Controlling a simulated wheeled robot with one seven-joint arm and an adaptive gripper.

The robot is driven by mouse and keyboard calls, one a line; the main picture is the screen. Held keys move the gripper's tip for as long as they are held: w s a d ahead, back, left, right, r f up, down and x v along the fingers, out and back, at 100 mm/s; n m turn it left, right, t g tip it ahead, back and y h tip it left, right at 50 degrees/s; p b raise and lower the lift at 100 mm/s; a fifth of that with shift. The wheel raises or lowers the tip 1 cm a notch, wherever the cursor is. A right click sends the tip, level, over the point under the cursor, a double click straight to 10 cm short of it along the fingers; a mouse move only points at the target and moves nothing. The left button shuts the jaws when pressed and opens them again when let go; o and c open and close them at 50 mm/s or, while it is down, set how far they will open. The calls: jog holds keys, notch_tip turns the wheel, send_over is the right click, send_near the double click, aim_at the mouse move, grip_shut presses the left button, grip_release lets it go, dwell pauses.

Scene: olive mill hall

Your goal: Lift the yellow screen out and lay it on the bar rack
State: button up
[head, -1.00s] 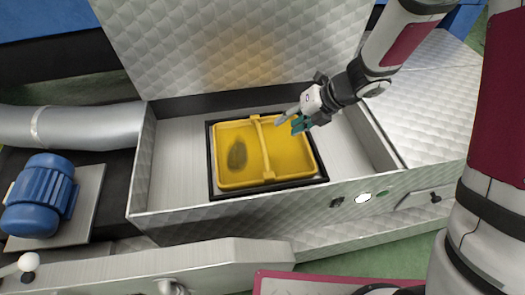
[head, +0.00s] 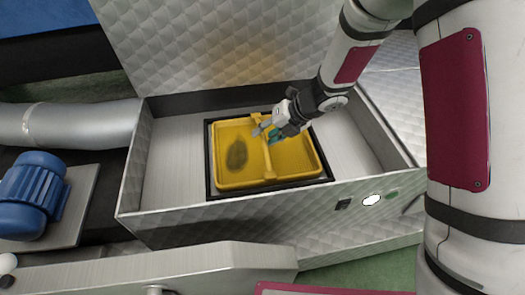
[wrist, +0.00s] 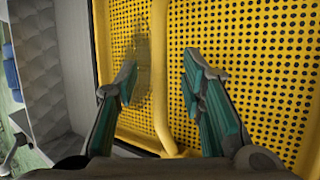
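The yellow screen (head: 233,172) is a perforated tray with a raised rim and a bar across its middle. It sits in a black frame (head: 209,170) inside the open metal box. A dark patch marks its left half. My gripper (head: 262,135) is over the screen, near the middle bar. In the wrist view my gripper (wrist: 158,75) is open, with teal-padded fingers apart on either side of the screen's bar (wrist: 159,60). The space between the fingers holds only the bar's line of sight; whether they touch it I cannot tell. I see no bar rack in these views.
The metal box (head: 160,212) has upright walls around the screen, with a raised quilted lid (head: 225,45) behind. A blue motor (head: 33,193) and a grey pipe (head: 85,124) lie to the left. A red-edged panel (head: 300,289) shows at the bottom.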

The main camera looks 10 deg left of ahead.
jog(key=shift+b+x, duration=0.35)
jog(key=shift+x, duration=0.9)
grip_shut()
jog(key=shift+r, duration=0.1)
jog(key=shift+r, duration=0.15)
